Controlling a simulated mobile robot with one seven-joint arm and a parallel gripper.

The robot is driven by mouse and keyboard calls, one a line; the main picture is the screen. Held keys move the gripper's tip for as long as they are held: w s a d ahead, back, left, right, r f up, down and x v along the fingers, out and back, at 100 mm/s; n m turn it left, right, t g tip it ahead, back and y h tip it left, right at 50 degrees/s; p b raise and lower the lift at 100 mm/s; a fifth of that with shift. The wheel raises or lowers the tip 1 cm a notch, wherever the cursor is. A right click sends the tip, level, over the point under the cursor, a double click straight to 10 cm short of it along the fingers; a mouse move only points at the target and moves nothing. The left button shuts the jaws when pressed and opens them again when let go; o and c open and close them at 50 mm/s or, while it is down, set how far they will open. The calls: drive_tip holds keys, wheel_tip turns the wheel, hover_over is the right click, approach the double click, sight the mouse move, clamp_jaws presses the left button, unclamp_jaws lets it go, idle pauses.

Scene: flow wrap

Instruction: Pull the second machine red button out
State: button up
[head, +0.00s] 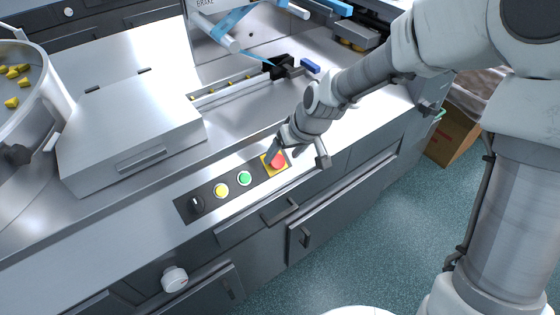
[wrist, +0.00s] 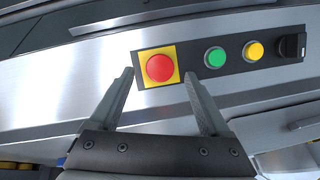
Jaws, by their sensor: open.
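The red button (head: 277,162) sits on a yellow square at the right end of a dark control strip on the machine's front. In the wrist view the red button (wrist: 160,68) is round and lies ahead of and between my fingers. My gripper (head: 290,155) is at the button in the head view, with a finger close to its left edge. In the wrist view my gripper (wrist: 160,82) is open, one finger on each side of the yellow square, holding nothing. I cannot tell whether the fingers touch the panel.
A green button (head: 244,178), a yellow button (head: 221,190) and a black knob (head: 197,204) share the strip. A metal box cover (head: 130,130) and a round bowl with yellow pieces (head: 15,90) stand at left. Cabinet handles (head: 280,211) jut out below.

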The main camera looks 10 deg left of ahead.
sight(278, 161)
drive_tip(key=shift+x, duration=1.75)
clamp_jaws()
